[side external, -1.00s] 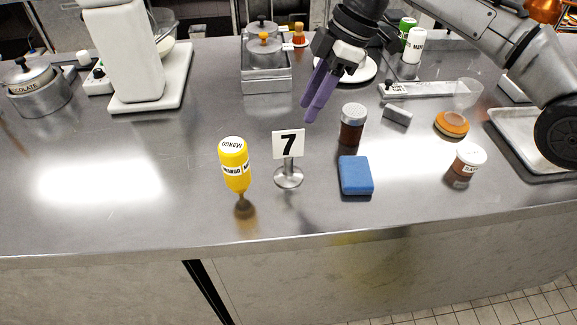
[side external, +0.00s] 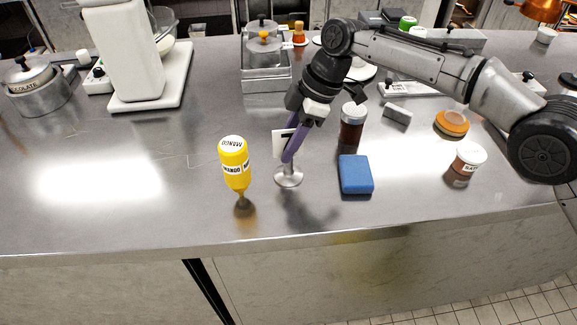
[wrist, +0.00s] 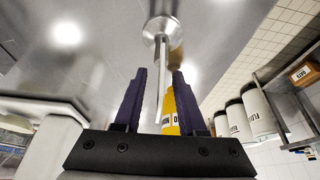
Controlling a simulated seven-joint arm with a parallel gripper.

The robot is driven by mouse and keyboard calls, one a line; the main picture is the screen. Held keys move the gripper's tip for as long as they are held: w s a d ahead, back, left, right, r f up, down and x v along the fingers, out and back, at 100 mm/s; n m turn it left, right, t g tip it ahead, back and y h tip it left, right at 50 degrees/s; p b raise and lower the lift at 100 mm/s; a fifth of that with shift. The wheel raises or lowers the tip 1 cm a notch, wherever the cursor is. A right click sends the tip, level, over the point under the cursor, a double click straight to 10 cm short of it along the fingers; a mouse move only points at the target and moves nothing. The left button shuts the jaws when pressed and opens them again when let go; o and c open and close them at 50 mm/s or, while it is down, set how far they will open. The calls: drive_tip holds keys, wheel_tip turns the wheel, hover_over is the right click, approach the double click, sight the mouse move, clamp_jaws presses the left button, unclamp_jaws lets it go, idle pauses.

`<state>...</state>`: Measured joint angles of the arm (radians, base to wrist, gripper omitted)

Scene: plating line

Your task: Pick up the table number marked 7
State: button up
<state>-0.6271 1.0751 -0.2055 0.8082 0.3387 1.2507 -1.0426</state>
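The table number (side external: 278,144) is a white card on a round metal stand, upright on the steel counter. In the side view my gripper's purple fingers (side external: 289,157) are down at the card and cover most of its face and digit; the round base (side external: 289,178) shows below them. In the wrist view the round base (wrist: 162,29) is ahead, and the thin edge-on card (wrist: 161,88) stands between the two fingers (wrist: 159,74). The fingers are apart, with a gap on each side of it.
A yellow mango bottle (side external: 235,165) stands close left of the stand. A blue block (side external: 355,175) and a dark-red jar (side external: 352,127) are to its right. A white-lidded jar (side external: 469,160) stands farther right. The counter in front is clear.

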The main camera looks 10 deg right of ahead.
clamp_jaws()
idle(1.4)
